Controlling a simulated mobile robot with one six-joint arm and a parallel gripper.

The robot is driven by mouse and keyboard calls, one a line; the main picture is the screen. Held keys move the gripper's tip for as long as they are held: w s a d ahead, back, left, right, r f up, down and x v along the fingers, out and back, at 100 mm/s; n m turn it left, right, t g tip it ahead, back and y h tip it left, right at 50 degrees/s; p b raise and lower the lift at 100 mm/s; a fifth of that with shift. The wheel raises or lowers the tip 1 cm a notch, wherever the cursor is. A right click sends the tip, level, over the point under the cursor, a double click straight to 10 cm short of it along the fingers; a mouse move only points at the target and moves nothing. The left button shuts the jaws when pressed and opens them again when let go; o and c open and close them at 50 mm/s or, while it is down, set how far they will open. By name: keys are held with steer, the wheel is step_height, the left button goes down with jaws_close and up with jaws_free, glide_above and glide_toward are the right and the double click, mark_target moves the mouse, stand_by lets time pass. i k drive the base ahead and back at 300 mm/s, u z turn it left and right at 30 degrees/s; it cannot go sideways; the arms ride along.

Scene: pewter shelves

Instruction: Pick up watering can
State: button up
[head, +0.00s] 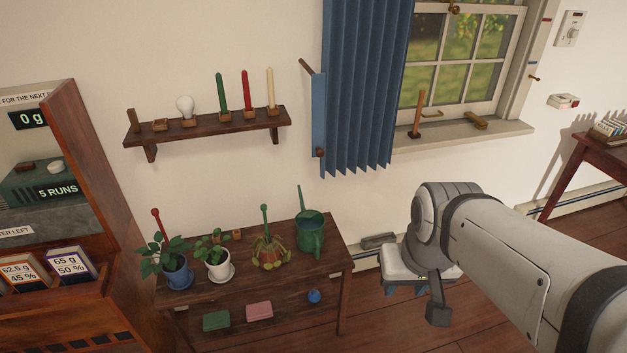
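The green watering can (312,238) stands upright at the right end of the dark wooden plant table's top (335,259). A thin green upright piece rises at its left; I cannot tell whether it is the spout or a separate stake. My arm comes in from the right. A dark grey end part of my gripper (438,311) hangs below the arm's joint, to the right of the can and well apart from it. Nothing held shows.
Left of the can stand a spiky potted plant (270,252), a white pot (218,264) and a blue pot (176,276). A wall shelf (210,131) with candles and a bulb hangs above. A blue curtain (365,90) hangs right.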

mark_target(310, 225)
steer(key=u, duration=0.05)
steer(key=i, duration=1)
steer(key=z, duration=0.05)
